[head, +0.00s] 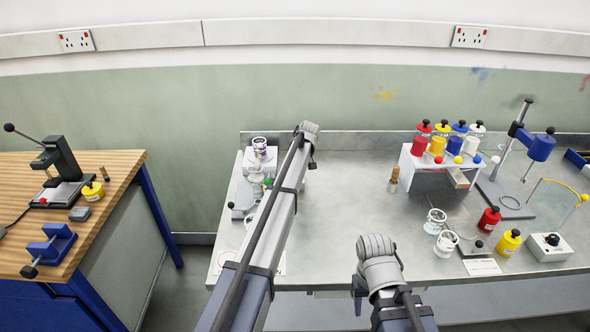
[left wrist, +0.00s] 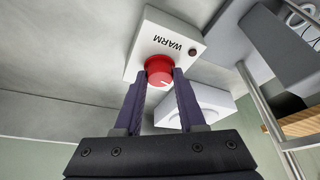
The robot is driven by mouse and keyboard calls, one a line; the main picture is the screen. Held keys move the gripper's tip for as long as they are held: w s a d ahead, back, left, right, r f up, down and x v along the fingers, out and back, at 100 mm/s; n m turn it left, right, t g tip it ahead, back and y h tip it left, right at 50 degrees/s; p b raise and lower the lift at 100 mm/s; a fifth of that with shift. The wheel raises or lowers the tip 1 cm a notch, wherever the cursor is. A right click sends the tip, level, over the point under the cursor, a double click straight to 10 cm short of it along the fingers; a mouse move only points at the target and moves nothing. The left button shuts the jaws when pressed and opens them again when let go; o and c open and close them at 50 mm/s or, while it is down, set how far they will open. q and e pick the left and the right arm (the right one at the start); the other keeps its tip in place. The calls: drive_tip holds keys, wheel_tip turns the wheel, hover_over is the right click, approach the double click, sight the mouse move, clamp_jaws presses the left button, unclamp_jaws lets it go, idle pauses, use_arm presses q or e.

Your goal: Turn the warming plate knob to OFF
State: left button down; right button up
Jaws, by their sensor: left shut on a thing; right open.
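The red warming plate knob (left wrist: 159,70) sits on a white panel (left wrist: 150,38) marked WARM in the left wrist view, with a pale pointer line on its face. No OFF mark can be read. My left gripper (left wrist: 160,82) is shut on the knob, one dark finger on each side. In the head view my left arm reaches to the back left of the bench, and its fingers and the knob cannot be made out there. My right gripper (head: 359,298) is open at the bench's front edge, its fingers mostly hidden by its own wrist.
A small dark lamp (left wrist: 193,52) is beside the WARM lettering. On the grey bench (head: 340,220), a white rack (head: 410,167) with coloured bottles, a blue-headed stand (head: 540,148) and loose jars fill the right. The bench middle is clear. A wooden table (head: 115,180) stands left across a gap.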

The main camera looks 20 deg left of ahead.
use_arm(q)
drive_tip(key=shift+w+n+g+y, duration=0.1)
drive_tip(key=shift+n+g+y, duration=0.25)
drive_tip(key=shift+n, duration=0.95)
drive_tip(key=shift+n+g, duration=0.25)
drive_tip(key=shift+n, duration=0.05)
drive_tip(key=c, duration=0.5)
unclamp_jaws()
drive_tip(key=shift+d, duration=0.1)
drive_tip(key=p+v, duration=0.7)
drive_tip(key=shift+r, duration=0.35)
drive_tip(key=shift+d, duration=0.1)
